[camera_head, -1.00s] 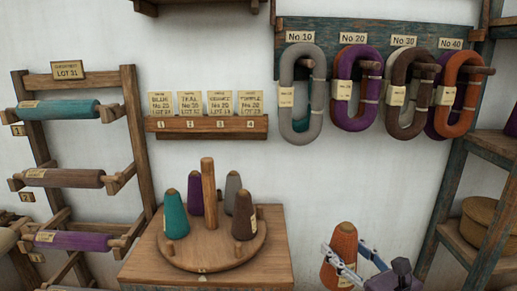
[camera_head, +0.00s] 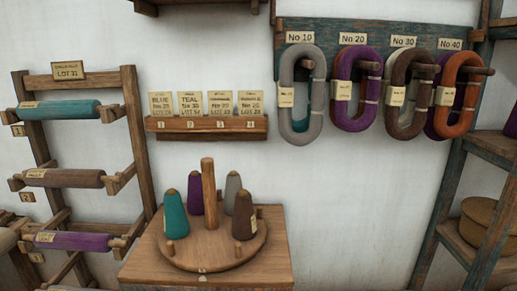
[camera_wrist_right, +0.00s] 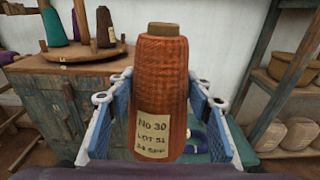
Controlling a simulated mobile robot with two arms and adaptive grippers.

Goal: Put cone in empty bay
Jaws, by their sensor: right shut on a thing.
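An orange-brown yarn cone (camera_wrist_right: 160,85) labelled "No 30" stands upright between the blue pads of my right gripper (camera_wrist_right: 160,100) in the right wrist view. The gripper is shut on it. The head view shows neither this cone nor either gripper. A round wooden stand (camera_head: 212,261) with a central post (camera_head: 208,190) holds a teal cone (camera_head: 175,215), a purple cone (camera_head: 195,195), a grey cone (camera_head: 232,190) and a brown cone (camera_head: 243,218). A short bare peg (camera_head: 170,248) shows at the stand's front left. The stand also shows in the wrist view (camera_wrist_right: 80,53).
The stand sits on a wooden cabinet (camera_head: 265,270). A rack of yarn rollers (camera_head: 60,178) is at the left. A card rail (camera_head: 206,124) and hanging hanks (camera_head: 355,88) are on the wall. A shelf unit (camera_head: 455,180) is at the right.

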